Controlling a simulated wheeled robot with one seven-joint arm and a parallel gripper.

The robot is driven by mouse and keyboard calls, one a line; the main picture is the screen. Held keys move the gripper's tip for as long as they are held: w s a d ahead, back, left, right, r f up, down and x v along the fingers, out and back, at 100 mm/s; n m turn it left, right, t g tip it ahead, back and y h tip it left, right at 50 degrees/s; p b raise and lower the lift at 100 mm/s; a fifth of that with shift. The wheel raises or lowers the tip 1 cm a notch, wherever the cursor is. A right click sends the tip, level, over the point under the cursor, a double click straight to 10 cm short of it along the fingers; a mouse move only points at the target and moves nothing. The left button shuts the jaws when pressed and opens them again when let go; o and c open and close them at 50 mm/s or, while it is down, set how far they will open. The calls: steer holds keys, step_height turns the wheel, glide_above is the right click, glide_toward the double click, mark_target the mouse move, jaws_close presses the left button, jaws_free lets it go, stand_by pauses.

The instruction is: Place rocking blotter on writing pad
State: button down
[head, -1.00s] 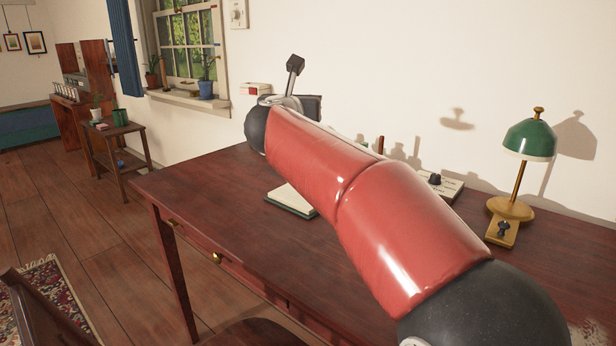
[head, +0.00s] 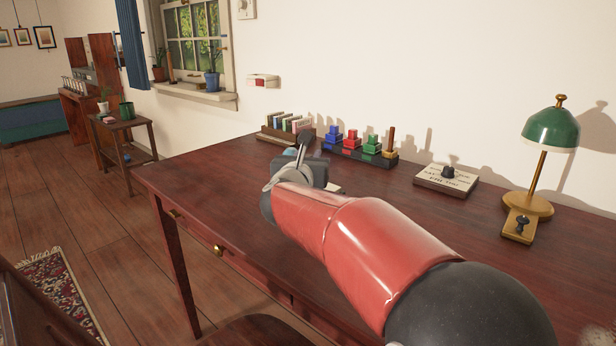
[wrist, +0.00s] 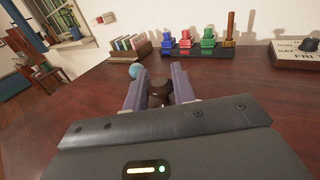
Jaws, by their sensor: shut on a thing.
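My gripper (wrist: 158,80) is shut on the rocking blotter (wrist: 159,88), a dark brown thing with a rounded top between the two fingers in the wrist view. The blotter's underside is hidden by my gripper body, so I cannot tell its gap to the desk. A small cream edge, seemingly the writing pad (head: 335,187), shows just right of my gripper; my arm hides the rest. The pad cannot be made out in the wrist view.
On the desk (head: 215,180), a book rack (head: 285,127), a row of coloured stamps on a dark stand (head: 360,152), a calendar block (head: 446,181) and a green lamp (head: 550,130) line the back. A pale blue ball (wrist: 136,70) is beyond my left finger.

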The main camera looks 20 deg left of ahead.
steer(key=shift+f, duration=2)
steer(key=c, duration=1.2)
jaws_free()
steer(key=shift+o, duration=0.2)
steer(key=s+b, duration=0.1)
steer(key=s, duration=0.3)
steer(key=s+d, duration=0.1)
steer(key=s, duration=0.3)
steer(key=s+b, duration=0.1)
steer(key=s, duration=0.3)
steer(key=shift+d+b, duration=0.25)
steer(key=shift+b, duration=0.1)
